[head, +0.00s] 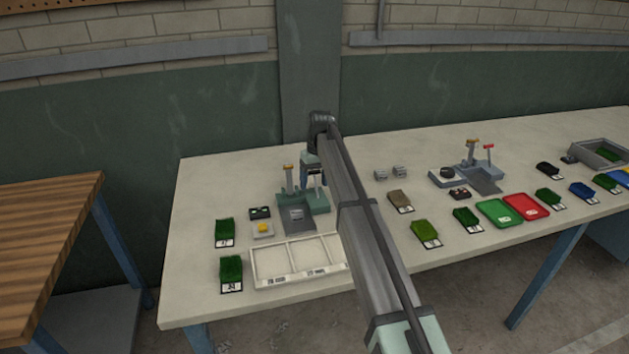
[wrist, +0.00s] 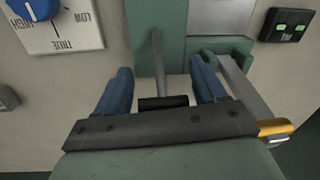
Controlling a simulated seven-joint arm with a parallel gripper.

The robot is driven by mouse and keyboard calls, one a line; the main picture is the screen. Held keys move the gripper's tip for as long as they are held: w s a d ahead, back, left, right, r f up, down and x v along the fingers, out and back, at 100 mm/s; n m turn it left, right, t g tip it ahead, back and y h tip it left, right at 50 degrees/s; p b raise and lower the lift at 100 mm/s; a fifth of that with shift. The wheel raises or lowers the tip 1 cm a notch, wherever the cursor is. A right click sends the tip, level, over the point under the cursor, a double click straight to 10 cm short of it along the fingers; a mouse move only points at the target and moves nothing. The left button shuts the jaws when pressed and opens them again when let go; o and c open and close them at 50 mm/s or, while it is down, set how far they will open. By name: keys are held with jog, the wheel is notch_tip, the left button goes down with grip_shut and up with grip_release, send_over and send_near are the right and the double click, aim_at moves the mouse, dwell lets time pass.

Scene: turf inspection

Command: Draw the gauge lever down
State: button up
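The gauge (head: 314,200) is a grey-green block near the back left of the table, with a brass-topped post (head: 288,180) on it. In the wrist view its lever (wrist: 158,65) is a thin grey rod ending in a black crosswise handle (wrist: 163,103). My gripper (wrist: 162,85) is open, with one blue finger on each side of the handle. I see a gap on the left; on the right the handle's end is close to the finger, and I cannot tell if they touch. In the head view my arm covers part of the gauge and my gripper.
A white dial plate (wrist: 75,28) with a blue knob (wrist: 35,6) lies beside the gauge. A small black box with green lights (wrist: 285,25) is on the other side. A divided white tray (head: 298,262) stands in front. A second gauge (head: 480,175) with a red-handled lever stands to the right.

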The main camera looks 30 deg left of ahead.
jog(key=shift+w+d, duration=0.1)
jog(key=c, duration=1.2)
